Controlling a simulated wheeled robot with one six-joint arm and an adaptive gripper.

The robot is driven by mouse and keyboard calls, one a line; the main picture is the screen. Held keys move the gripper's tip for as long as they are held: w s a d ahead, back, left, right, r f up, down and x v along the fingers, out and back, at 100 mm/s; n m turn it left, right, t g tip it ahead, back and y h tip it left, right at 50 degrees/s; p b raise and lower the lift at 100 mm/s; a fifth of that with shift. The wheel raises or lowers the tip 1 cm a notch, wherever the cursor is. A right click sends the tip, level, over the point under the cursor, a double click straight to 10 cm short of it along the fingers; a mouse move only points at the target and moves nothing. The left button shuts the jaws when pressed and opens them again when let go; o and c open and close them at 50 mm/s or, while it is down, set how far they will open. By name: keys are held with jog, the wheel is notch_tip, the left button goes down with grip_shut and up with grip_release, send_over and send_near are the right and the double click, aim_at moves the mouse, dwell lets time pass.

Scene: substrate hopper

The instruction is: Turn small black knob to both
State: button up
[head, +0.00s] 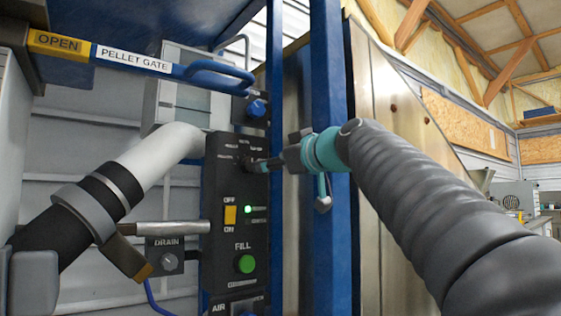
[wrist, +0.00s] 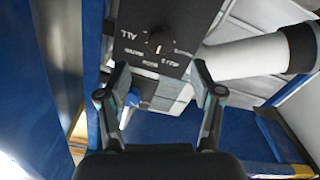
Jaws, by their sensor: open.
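The small black knob (wrist: 158,42) sits on a black control panel (wrist: 140,15), with white position labels around it. The labels are small and tilted, and I cannot read which one the knob points to. In the head view the panel (head: 222,190) stands upright, and the knob is largely lost against it beside my fingertips. My gripper (head: 270,163) reaches the panel's upper part from the right. In the wrist view my gripper (wrist: 162,82) is open and empty, its fingers spread to either side and short of the knob.
Below on the panel are a yellow switch (head: 230,215) and a green fill button (head: 246,264). A blue knob (head: 257,108) is above. A white pipe (head: 160,158) runs close on the left. A blue post (head: 328,250) stands right of the panel, near my arm.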

jog(key=shift+v, duration=0.95)
jog(key=s+d+f+m+g+h, duration=0.1)
jog(key=d+f+m+g+h, duration=0.15)
jog(key=f, duration=0.65)
jog(key=d+f+m+g+h, duration=0.1)
jog(key=f+m, duration=0.2)
jog(key=f, duration=0.6)
jog(key=s+d+f+m+g+h, duration=0.1)
jog(key=f+m+g+h, duration=0.15)
jog(key=f, duration=0.65)
jog(key=s+d+f+m+g+h, duration=0.1)
jog(key=s+d+f, duration=0.1)
jog(key=s+f, duration=0.6)
jog(key=s+d+f+m+g+h, duration=0.1)
jog(key=s+d+f, duration=0.2)
jog(key=s+f, duration=0.6)
jog(key=s+d+f+m+g+h, duration=0.1)
jog(key=s+d+f+h, duration=0.1)
jog(key=s+f, duration=0.7)
jog(key=shift+s+d+f, duration=0.2)
jog(key=shift+d+f, duration=0.4)
jog(key=shift+d, duration=0.15)
